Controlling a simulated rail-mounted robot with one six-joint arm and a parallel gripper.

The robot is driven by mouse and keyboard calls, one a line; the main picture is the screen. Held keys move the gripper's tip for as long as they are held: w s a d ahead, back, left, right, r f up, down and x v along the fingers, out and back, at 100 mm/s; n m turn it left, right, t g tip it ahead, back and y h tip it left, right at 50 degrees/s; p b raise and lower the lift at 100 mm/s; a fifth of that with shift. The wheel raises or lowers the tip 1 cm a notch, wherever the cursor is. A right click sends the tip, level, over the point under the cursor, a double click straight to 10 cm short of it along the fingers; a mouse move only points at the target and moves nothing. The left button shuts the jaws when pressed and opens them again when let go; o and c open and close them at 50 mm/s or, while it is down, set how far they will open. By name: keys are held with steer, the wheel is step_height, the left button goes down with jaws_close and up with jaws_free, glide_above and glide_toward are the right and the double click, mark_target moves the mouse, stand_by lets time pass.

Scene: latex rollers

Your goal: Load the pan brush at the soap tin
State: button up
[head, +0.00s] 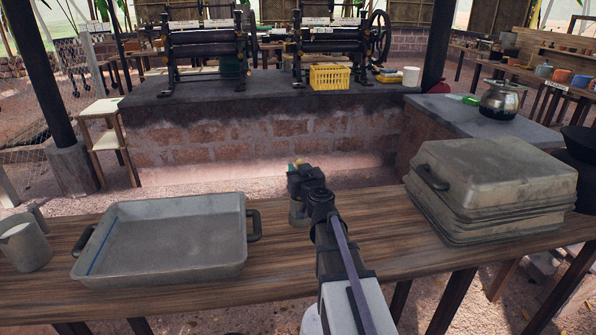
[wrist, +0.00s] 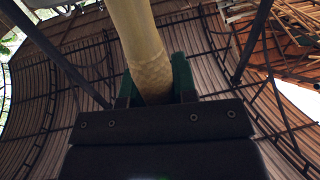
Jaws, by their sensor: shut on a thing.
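My gripper (wrist: 157,85) is shut on a pale, round, bamboo-like handle, which I take to be the pan brush (wrist: 145,45); it runs up and out of the wrist view between the green fingers. The brush's bristles are not visible there. In the head view my gripper (head: 298,168) is over the far edge of the wooden table, with a small yellow-green bit showing at its tip. A small greyish cylinder (head: 297,214), perhaps the soap tin, stands just below my wrist, partly hidden by my arm. I cannot tell whether the brush touches it.
A grey metal pan (head: 170,245) with dark handles lies left of my arm, with grey jugs (head: 25,243) beyond it. Roller machines stand on the brick platform behind. Bare wood lies right of my arm.

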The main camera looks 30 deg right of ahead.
stand_by(0.3)
step_height(320, 180, up, 7)
steer(key=p, duration=0.7)
